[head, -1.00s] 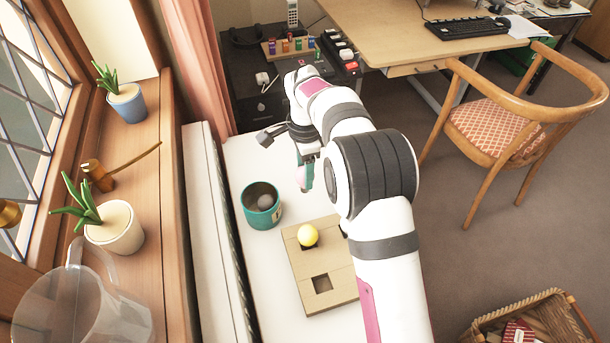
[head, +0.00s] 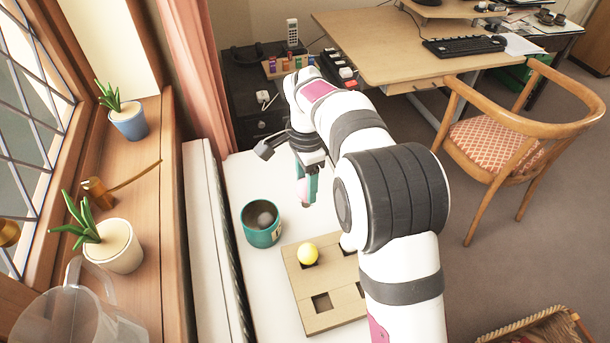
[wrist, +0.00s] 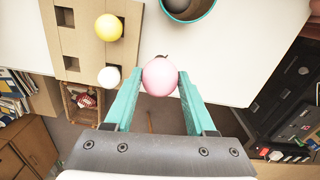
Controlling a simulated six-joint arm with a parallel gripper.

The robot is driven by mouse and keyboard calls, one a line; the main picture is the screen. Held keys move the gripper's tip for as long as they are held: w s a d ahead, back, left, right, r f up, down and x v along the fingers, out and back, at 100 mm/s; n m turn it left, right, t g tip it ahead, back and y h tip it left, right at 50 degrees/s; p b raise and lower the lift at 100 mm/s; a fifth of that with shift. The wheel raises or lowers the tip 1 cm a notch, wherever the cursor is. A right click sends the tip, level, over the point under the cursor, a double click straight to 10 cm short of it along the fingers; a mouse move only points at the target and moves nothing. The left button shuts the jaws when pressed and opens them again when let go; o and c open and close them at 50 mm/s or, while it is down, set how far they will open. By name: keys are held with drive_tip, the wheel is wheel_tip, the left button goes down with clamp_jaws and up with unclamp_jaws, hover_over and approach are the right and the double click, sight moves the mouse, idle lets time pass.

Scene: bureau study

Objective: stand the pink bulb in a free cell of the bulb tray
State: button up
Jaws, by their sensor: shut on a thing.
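The pink bulb (wrist: 160,77) is held between the teal fingers of my gripper (wrist: 158,88), which is shut on it. In the head view the bulb (head: 301,188) shows partly beside a finger, above the white surface and behind the tray. The tan bulb tray (head: 300,287) holds a yellow bulb (head: 307,253) and a white bulb (head: 347,242), the latter partly hidden by my arm. A square cell (head: 321,302) at the near left is empty. The wrist view shows two empty cells, one beside the yellow bulb (wrist: 109,27) and one beside the white bulb (wrist: 109,77).
A teal pot (head: 262,232) with a grey ball inside stands left of the tray. The windowsill at left holds potted plants and a clear jug (head: 80,305). Bare white surface (head: 235,180) lies around the pot.

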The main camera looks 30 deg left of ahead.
drive_tip(key=s+d+n, duration=0.7)
drive_tip(key=s+d, duration=0.5)
drive_tip(key=s, duration=0.4)
wheel_tip(320, 180, down, 6)
drive_tip(key=shift+f, duration=1.95)
idle(0.4)
drive_tip(key=o, duration=1.2)
wheel_tip(320, 180, up, 7)
